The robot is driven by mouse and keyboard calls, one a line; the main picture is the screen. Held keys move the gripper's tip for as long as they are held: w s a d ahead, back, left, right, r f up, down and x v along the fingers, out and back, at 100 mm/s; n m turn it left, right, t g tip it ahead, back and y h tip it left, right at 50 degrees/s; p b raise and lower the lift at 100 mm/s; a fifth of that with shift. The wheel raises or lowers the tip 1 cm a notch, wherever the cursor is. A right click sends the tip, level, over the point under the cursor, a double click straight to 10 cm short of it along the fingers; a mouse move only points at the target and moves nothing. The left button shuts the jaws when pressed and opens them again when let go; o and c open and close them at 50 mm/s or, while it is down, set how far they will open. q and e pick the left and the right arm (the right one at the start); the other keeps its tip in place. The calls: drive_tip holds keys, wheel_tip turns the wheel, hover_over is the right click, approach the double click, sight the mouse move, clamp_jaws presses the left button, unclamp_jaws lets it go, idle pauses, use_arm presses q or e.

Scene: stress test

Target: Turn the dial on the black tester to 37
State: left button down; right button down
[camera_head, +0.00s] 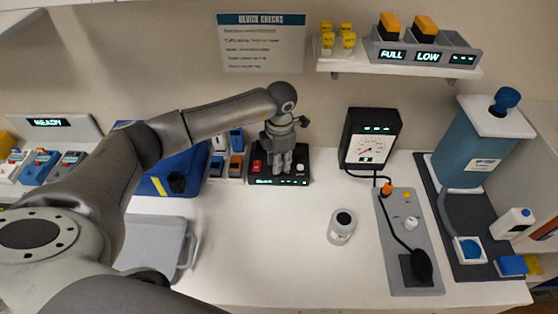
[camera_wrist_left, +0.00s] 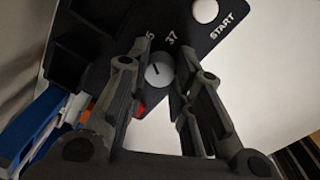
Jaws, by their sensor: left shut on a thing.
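The black tester (camera_head: 303,155) stands against the wall at the back of the white table, with a red switch and a green display. My left gripper (camera_head: 280,170) points down over it and covers its middle. In the left wrist view, the tester's black face (camera_wrist_left: 222,22) shows a white START button (camera_wrist_left: 205,11), the mark 37 (camera_wrist_left: 171,38) and another, partly hidden mark ending in 5. The grey dial (camera_wrist_left: 159,72) sits between the fingers of the left gripper (camera_wrist_left: 158,82), which is shut on it. Its dark pointer line tilts up and left, off the 37. My right gripper is not in view.
Small coloured devices (camera_head: 227,162) and a blue case (camera_head: 180,172) stand left of the tester. A black gauge box (camera_head: 370,140) stands to its right. A shelf (camera_head: 400,68) hangs above.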

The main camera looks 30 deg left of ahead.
use_arm(q)
drive_tip(key=m+b, duration=0.2)
drive_tip(key=b, duration=0.1)
drive_tip(key=m+b, duration=0.1)
drive_tip(key=m, duration=0.1)
drive_tip(key=shift+f+b, duration=0.25)
drive_tip(key=shift+b, duration=0.15)
drive_tip(key=m+b, duration=0.3)
drive_tip(key=shift+r, duration=0.15)
drive_tip(key=shift+r+m+b, duration=0.1)
drive_tip(key=shift+m+b, duration=0.3)
drive_tip(key=shift+m, duration=0.3)
drive_tip(key=c, duration=1.2)
unclamp_jaws()
drive_tip(key=shift+c, duration=0.2)
drive_tip(key=shift+r, duration=0.2)
wheel_tip(320, 180, up, 12)
drive_tip(key=shift+s+f, duration=0.2)
drive_tip(key=shift+s, duration=0.05)
